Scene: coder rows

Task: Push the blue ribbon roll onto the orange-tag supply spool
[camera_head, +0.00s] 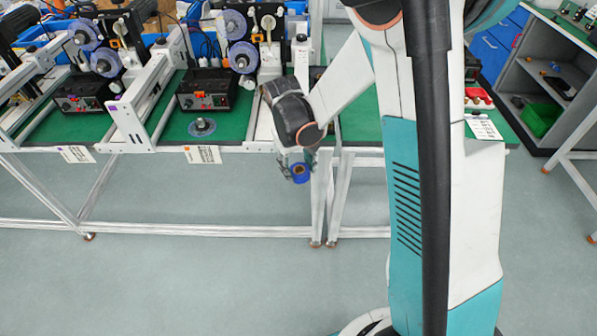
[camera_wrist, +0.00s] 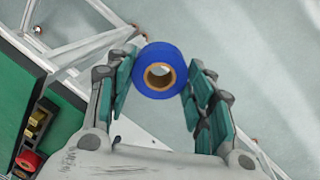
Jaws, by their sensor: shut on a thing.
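The blue ribbon roll (camera_head: 301,179) is held in my gripper (camera_head: 298,163), in front of the bench edge and above the floor. In the wrist view the roll (camera_wrist: 160,52) sits between the two fingertips, its tan core and open hole facing the camera. The middle machine has an upper spool (camera_head: 235,24) and a lower spool (camera_head: 243,57), both greyish blue with dark hubs. An orange tag (camera_head: 188,150) shows on the bench edge below this machine. I cannot tell which of its spools is the supply spool. My gripper is left of my column and below bench height.
A flat disc with a raised hub (camera_head: 202,127) lies on the green bench top. A black control box (camera_head: 206,92) stands behind it. A similar machine with spools (camera_head: 105,62) is at the left. The floor (camera_head: 200,270) before the bench is clear.

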